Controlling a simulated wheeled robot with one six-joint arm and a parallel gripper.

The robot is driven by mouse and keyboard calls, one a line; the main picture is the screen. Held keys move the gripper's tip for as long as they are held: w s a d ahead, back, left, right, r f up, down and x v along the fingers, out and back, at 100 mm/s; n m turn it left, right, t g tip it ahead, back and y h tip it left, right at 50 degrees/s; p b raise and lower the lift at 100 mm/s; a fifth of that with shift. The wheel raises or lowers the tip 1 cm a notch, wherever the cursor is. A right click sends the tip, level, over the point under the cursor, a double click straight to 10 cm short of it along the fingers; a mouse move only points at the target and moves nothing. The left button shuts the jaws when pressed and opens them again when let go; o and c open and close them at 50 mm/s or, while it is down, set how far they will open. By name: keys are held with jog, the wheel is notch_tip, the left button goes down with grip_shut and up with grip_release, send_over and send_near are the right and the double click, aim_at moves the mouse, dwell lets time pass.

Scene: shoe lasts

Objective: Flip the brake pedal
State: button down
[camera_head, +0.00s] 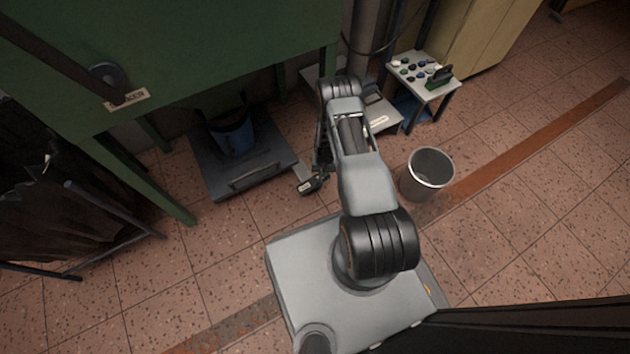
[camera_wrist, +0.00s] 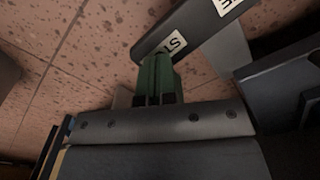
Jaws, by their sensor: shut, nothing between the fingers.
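A dark pedal (camera_head: 312,184) with a pale label sits low over the floor, just left of my arm in the head view. I take it to be the brake pedal. My gripper (camera_wrist: 156,60) shows as green fingers close together, shut and empty, with tips right at the bar's lower edge. I cannot tell whether they touch it. In the head view my gripper is mostly hidden by my arm.
A dark platform (camera_head: 215,188) with a blue bucket (camera_head: 233,136) stands left of the pedal. A metal bin (camera_head: 428,172) stands right of my arm. A small table (camera_head: 436,92) with several small items is at the back right. A green cabinet (camera_head: 200,45) fills the upper left.

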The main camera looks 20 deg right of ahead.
jog(key=shift+f+b, duration=1.05)
jog(key=shift+f, duration=0.15)
dwell(0.4)
jog(key=shift+r, duration=0.2)
jog(key=shift+r+p, duration=2.5)
jog(key=shift+r, duration=0.9)
jog(key=w+a+r+n+t+p, duration=0.15)
jog(key=r+p, duration=0.65)
jog(key=r, duration=1.3)
jog(key=w+a+r+n+p, duration=0.15)
jog(key=r+p, duration=0.55)
jog(key=r, duration=1.4)
jog(key=s+a+r+p, duration=0.2)
jog(key=s+r+p, duration=0.4)
jog(key=r, duration=0.7)
jog(key=s+a+r+n+t+p, duration=0.1)
jog(key=s+r+p, duration=0.5)
jog(key=r, duration=0.8)
jog(key=s+a+r+t+p, duration=0.1)
jog(key=s+a+r+p, duration=0.2)
jog(key=s+r+p, duration=0.4)
notch_tip(320, 180, up, 8)
jog(key=shift+a+f+n+p, duration=0.25)
jog(key=shift+n+p, duration=0.15)
jog(key=shift+p, duration=0.25)
